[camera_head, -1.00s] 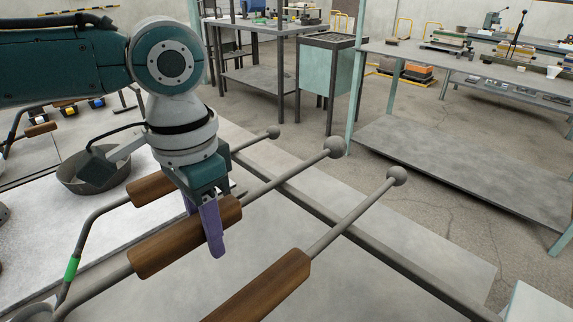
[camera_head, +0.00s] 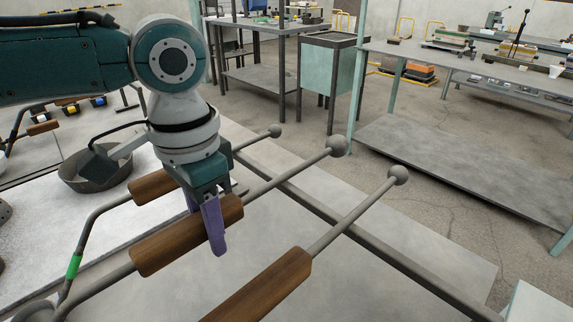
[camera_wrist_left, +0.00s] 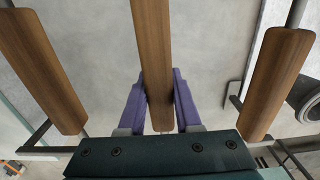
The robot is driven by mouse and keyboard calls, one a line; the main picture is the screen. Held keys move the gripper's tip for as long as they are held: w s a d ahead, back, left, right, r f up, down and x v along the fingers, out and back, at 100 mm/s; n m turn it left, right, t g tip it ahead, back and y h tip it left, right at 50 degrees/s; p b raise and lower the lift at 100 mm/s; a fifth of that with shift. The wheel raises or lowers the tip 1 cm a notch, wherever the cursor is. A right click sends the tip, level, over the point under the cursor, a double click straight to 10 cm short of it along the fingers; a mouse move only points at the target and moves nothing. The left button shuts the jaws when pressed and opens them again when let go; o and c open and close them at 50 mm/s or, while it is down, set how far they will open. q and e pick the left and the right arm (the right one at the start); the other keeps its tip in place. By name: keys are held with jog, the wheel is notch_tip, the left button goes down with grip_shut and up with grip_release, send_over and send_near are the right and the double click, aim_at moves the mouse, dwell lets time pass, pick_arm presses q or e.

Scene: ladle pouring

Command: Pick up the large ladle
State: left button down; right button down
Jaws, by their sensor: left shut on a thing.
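The large ladle has a thick brown wooden handle (camera_head: 170,245) on a grey rod with a ball end (camera_head: 336,146). It is the middle of three parallel handles in the head view. My left gripper (camera_head: 216,240) comes down over this handle from above, with purple fingers on both sides. In the left wrist view the handle (camera_wrist_left: 153,50) runs between the purple fingers of the gripper (camera_wrist_left: 155,100), which are shut on it. The ladle's bowl end is cut off or unclear at the lower left. My right gripper is not in view.
Another wooden handle (camera_head: 262,287) lies to the right, and one (camera_head: 152,187) lies to the left, close to the gripper. A grey rail (camera_head: 400,258) runs beneath the rods. A dark round pan (camera_head: 95,172) stands on the table at left.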

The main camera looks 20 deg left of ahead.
pick_arm(q)
jog(key=shift+r, duration=0.15)
